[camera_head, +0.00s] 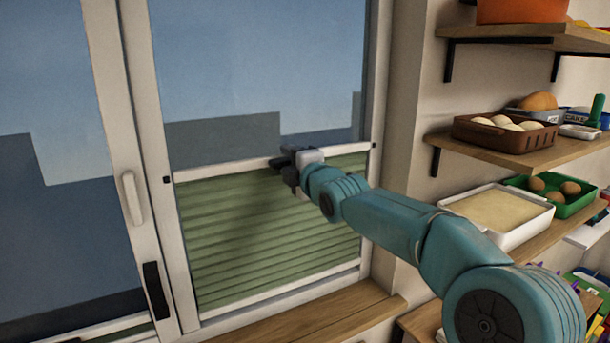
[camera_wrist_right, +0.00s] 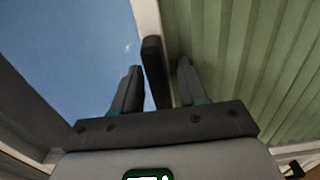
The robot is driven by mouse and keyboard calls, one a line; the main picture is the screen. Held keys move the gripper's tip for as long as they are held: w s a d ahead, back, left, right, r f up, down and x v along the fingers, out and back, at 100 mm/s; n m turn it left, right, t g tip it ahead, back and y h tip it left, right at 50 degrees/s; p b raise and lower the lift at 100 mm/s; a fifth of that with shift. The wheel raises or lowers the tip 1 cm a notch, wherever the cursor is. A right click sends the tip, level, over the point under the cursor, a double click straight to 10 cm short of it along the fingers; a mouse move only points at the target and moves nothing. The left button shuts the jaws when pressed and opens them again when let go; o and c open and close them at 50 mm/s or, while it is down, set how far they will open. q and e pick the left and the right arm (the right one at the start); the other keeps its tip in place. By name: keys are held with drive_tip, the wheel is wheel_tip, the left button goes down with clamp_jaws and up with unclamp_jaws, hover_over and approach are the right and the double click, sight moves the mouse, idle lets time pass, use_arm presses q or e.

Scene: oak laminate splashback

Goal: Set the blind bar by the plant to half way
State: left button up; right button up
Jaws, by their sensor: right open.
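A green pleated blind (camera_head: 265,235) covers the lower part of the right window pane. Its white blind bar (camera_head: 225,171) runs along the blind's top edge, and it also shows in the wrist view (camera_wrist_right: 147,20). My right gripper (camera_head: 286,164) is at the bar, right of its middle. In the wrist view my right gripper (camera_wrist_right: 157,85) is open, with a dark handle (camera_wrist_right: 154,70) of the bar between its fingers. I cannot tell whether either finger touches it. My left gripper is not in view. I see no plant.
Small dark marks sit on the window frame near the bar's left end (camera_head: 167,180) and right end (camera_head: 374,146). A wooden sill (camera_head: 310,318) lies below. Shelves with a brown basket (camera_head: 490,138) and a white tray (camera_head: 515,235) stand close right of my arm.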

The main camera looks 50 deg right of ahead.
drive_tip(key=b+v, duration=0.2)
drive_tip(key=v, duration=1.3)
